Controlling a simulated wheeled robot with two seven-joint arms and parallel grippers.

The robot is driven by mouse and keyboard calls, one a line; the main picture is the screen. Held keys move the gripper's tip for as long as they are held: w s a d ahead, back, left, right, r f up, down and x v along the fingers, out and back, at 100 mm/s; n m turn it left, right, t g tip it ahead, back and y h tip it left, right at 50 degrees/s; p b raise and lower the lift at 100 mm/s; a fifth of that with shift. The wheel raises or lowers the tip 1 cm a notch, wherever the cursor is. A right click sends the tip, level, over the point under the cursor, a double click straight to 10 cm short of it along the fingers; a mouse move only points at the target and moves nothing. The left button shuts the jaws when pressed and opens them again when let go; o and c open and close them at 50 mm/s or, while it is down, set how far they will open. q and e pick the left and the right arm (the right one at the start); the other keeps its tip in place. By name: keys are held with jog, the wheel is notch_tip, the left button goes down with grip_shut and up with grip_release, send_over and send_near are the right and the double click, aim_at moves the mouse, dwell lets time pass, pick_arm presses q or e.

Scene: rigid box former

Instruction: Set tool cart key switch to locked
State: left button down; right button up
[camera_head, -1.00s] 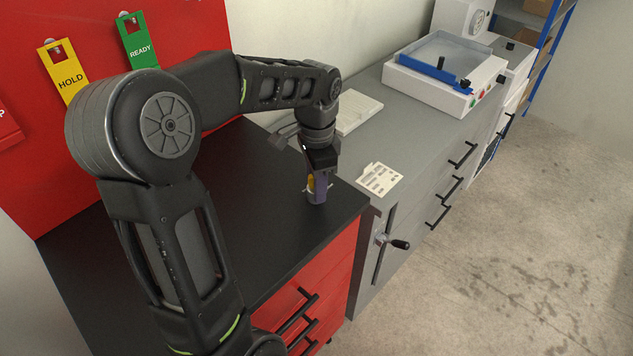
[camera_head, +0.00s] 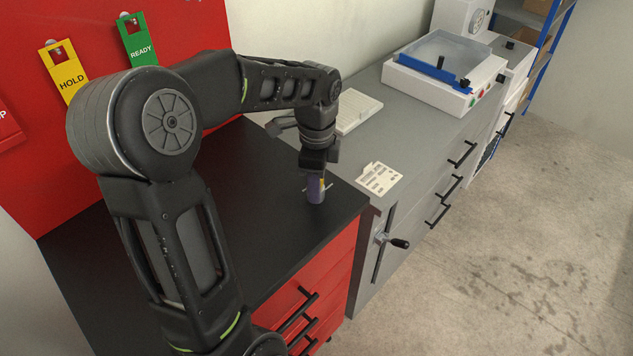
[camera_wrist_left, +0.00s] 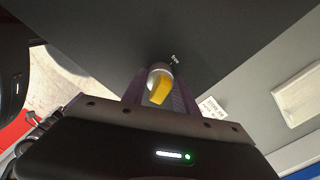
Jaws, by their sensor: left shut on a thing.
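The key switch (camera_wrist_left: 159,86) shows in the left wrist view as a silver round body with a yellow key, set on the dark top of the tool cart (camera_head: 225,230). My left gripper (camera_head: 316,192) points down at the right end of the cart top. Its purple-grey fingers are shut on the yellow key, one on each side of it. In the head view the fingers hide almost all of the switch. Small white lettering (camera_wrist_left: 175,59) lies beside the switch, too small to read surely. My right gripper is not in view.
A red panel with yellow HOLD (camera_head: 64,70) and green READY (camera_head: 138,42) tags stands behind the cart. A grey cabinet (camera_head: 425,145) adjoins at right, with a white card (camera_head: 379,178), a crank handle (camera_head: 398,242) and a white machine (camera_head: 445,75). The floor at right is clear.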

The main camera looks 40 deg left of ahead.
pick_arm(q)
jog(key=shift+m, duration=1.8)
jog(key=c, duration=0.9)
grip_release()
jog(key=shift+c, duration=0.2)
notch_tip(320, 180, up, 8)
jog(key=shift+f, duration=0.1)
